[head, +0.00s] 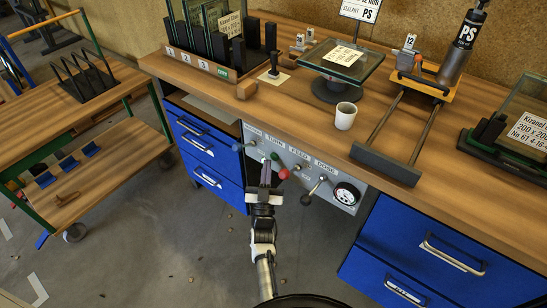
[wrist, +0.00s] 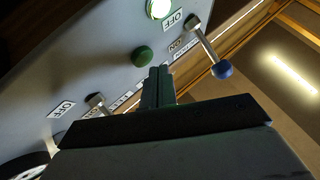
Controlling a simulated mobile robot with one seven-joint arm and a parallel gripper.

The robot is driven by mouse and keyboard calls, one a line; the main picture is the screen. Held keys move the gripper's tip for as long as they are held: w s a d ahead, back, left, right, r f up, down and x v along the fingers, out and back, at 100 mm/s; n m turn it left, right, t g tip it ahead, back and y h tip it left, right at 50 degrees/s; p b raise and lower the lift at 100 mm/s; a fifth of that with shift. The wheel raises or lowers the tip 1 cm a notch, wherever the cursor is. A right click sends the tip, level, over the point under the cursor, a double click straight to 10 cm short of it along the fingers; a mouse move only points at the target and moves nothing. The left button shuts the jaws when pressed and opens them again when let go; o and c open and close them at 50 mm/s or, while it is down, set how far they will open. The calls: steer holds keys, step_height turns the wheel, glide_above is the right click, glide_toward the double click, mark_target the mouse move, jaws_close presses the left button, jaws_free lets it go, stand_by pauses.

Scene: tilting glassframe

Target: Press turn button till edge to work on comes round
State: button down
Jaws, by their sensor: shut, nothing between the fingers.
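The grey control panel (head: 322,187) is set in the bench front. Its labels include TURN and FEED. A green button (head: 274,156) sits below the TURN label and shows as a green cap in the wrist view (wrist: 142,56). My gripper (head: 265,165) is shut and empty in front of the panel. In the wrist view its fingertips (wrist: 159,70) are close beside the green button; I cannot tell whether they touch it. A glass pane (head: 341,59) with a paper label lies on the round dark turntable stand (head: 331,91) on the bench.
The panel also has a red knob (head: 284,173), a dark-knobbed lever (head: 306,199), a dial (head: 345,194) and a blue-knobbed lever (wrist: 222,69). A lit lamp (wrist: 159,8) is near OFF. A white cup (head: 345,116) and a rail slide (head: 386,165) stand on the bench.

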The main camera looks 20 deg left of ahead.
steer(key=shift+w, duration=0.15)
steer(key=shift+w+d+b, duration=0.15)
steer(key=shift+w+b, duration=0.1)
steer(key=shift+b, duration=0.15)
steer(key=shift+w+d+b, duration=0.1)
steer(key=shift+w+b, duration=0.25)
stand_by(0.7)
stand_by(0.3)
steer(key=shift+s+a, duration=0.25)
steer(key=shift+s, duration=0.5)
steer(key=shift+s+a+p, duration=0.3)
steer(key=shift+s, duration=0.5)
steer(key=shift+s+a+p, duration=0.25)
steer(key=shift+s+p, duration=0.05)
steer(key=shift+s, duration=0.45)
steer(key=shift+s+a+p, duration=0.3)
steer(key=shift+s, duration=0.5)
